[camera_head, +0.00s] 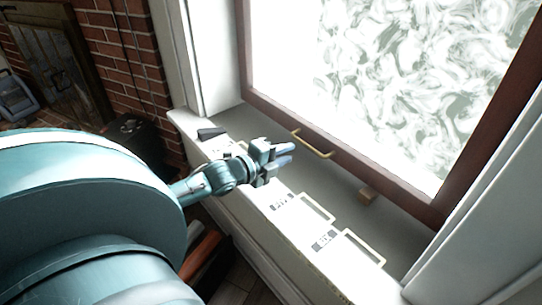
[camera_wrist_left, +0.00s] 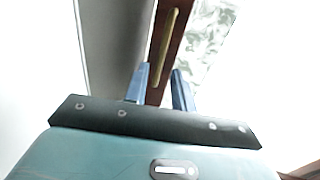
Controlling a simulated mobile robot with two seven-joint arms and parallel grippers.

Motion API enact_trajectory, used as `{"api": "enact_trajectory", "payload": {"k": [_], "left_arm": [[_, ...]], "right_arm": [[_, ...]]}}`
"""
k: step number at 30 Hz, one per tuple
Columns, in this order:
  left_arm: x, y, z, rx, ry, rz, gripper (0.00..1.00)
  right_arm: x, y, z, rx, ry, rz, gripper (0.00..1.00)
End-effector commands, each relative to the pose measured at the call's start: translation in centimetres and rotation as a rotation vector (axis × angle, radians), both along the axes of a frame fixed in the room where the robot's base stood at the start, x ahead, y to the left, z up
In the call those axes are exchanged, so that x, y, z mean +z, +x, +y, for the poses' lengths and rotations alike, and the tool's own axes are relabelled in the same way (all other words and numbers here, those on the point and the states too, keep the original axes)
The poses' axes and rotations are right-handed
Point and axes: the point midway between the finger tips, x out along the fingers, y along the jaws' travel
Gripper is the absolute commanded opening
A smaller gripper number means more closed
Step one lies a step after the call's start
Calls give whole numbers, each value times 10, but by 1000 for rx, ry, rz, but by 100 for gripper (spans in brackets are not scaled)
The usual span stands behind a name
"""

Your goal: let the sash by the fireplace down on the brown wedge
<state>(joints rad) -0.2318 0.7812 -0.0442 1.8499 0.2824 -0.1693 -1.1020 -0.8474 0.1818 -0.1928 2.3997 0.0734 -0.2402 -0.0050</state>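The sash (camera_head: 345,160) is a large pane in a dark brown frame. A brass handle (camera_head: 312,146) sits on its lower rail. The small brown wedge (camera_head: 368,195) lies on the grey sill at the lower rail; I cannot tell whether they touch. My left gripper (camera_head: 288,153) is in front of the rail, left of and below the handle, with its two fingers apart and nothing between them. In the left wrist view, the handle (camera_wrist_left: 165,45) and rail show beyond the open blue fingers (camera_wrist_left: 160,88). My right gripper is not in view.
A black wedge-like block (camera_head: 211,133) lies at the sill's left end. Dark labels and pale outlined rectangles (camera_head: 362,248) line the white front ledge. White window casing bounds both sides. The brick fireplace (camera_head: 120,50) is at left, with a dark bin (camera_head: 135,135) before it.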

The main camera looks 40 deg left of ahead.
Motion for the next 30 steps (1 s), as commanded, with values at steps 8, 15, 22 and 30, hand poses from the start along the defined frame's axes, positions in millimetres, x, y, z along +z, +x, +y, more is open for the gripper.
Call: {"api": "enact_trajectory", "payload": {"k": [8,15,22,30], "left_arm": [[7,-36,5,0,-1,4,26],[9,-44,7,1,1,3,26],[9,-44,7,0,-1,2,26],[9,-44,7,0,-1,2,26]], "right_arm": [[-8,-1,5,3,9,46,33],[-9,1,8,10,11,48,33],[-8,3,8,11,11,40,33],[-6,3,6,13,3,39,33]]}}
